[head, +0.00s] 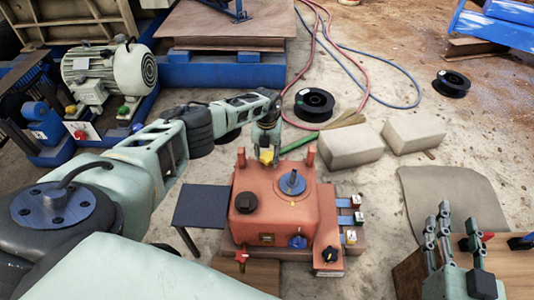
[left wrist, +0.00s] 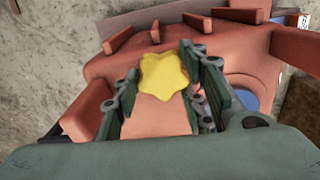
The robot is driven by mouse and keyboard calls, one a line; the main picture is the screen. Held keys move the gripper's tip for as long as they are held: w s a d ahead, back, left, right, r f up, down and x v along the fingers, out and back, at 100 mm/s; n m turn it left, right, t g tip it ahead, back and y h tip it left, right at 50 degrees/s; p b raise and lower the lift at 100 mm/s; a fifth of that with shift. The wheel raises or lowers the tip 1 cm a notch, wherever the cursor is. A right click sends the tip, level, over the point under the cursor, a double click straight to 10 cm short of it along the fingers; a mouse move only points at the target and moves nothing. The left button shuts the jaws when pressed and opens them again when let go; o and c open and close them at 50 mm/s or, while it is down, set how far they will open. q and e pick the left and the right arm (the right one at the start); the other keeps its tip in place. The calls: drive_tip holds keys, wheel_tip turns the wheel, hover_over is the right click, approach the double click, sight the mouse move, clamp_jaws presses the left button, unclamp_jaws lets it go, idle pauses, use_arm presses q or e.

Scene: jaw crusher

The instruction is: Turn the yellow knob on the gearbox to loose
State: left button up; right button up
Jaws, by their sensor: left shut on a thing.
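The orange-red gearbox (head: 250,228) stands on the floor in the middle of the head view. The yellow knob (head: 266,154) sits at its far side, partly covered by my left gripper (head: 266,147). In the left wrist view the star-shaped yellow knob (left wrist: 163,72) lies between the two green fingers of my left gripper (left wrist: 167,78), which is shut on it. My right gripper (head: 456,240) is at the lower right of the head view, away from the gearbox, with its fingers apart and nothing seen between them.
On the gearbox are a black cap (head: 246,202), a blue-grey round cover (head: 292,182) and a blue knob (head: 297,241). A dark side table (head: 201,206) stands left of it. Pale blocks (head: 350,145) and a black spool (head: 314,104) lie behind.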

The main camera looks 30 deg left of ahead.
sight(266, 157)
use_arm(q)
drive_tip(key=shift+s+a, duration=0.1)
drive_tip(key=shift+a, duration=0.15)
drive_tip(key=o, duration=1)
drive_tip(key=shift+o, duration=0.5)
drive_tip(key=shift+d, duration=0.1)
wheel_tip(266, 157, up, 12)
